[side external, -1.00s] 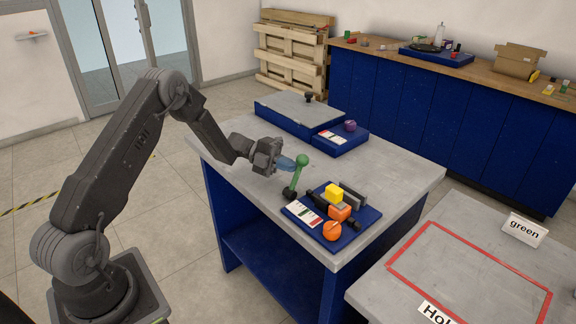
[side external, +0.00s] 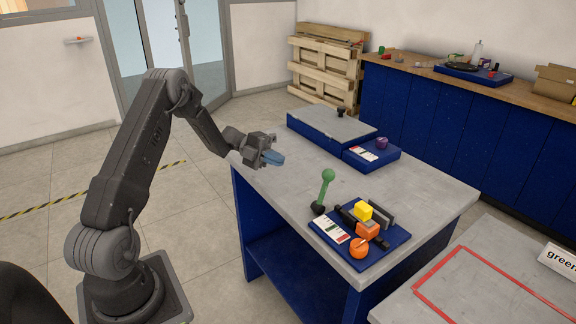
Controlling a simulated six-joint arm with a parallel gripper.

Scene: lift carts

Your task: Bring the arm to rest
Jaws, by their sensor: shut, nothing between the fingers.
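My gripper (side external: 274,158) has blue fingers and is shut with nothing between them. It hangs in the air over the left edge of the grey-topped table (side external: 440,190), apart from everything on it. My arm reaches up from its base at the left, bends at the elbow and slopes down to the gripper.
Behind stand a blue box with a grey lid (side external: 330,124) and a purple knob (side external: 382,143). A second table with a red outline (side external: 420,290) is at lower right.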

